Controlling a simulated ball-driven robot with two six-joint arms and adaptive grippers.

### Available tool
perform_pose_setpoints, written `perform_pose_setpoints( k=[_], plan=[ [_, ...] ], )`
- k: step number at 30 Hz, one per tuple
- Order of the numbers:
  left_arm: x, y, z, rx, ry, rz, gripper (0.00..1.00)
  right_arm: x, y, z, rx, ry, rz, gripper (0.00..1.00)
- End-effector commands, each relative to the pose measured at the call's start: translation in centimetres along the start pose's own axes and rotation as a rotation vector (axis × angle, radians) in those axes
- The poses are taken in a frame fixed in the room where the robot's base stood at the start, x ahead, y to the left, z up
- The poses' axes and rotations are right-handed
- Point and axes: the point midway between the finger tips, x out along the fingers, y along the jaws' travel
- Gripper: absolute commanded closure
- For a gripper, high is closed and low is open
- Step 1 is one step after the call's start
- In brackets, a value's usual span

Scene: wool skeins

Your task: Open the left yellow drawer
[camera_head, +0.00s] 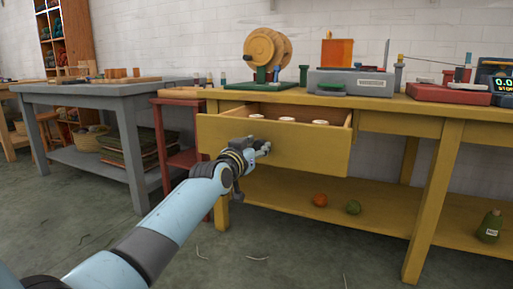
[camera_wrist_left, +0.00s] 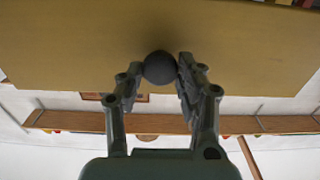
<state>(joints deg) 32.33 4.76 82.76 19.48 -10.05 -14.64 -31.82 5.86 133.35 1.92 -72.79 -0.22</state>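The yellow drawer (camera_head: 310,150) on the left of the yellow workbench (camera_head: 385,103) stands pulled out, with its inside showing from above. Several white round things (camera_head: 287,119) lie in it. My left gripper (camera_head: 262,148) is at the drawer's front face. In the left wrist view, the dark round knob (camera_wrist_left: 160,68) sits between the fingertips of my left gripper (camera_wrist_left: 161,72), which close around it. In the head view the gripper hides the knob. My right gripper is in neither view.
The workbench top carries a wooden winder (camera_head: 266,50), a grey box (camera_head: 350,83) and a red device (camera_head: 448,94). A red stool (camera_head: 183,158) and grey table (camera_head: 110,92) stand left.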

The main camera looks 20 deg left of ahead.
Motion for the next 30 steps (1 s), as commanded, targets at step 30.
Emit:
perform_pose_setpoints(
  k=[30],
  plan=[
    [-9.8,0.0,0.1,0.002,-0.001,0.000,0.42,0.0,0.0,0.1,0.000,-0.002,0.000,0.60]
  ],
)
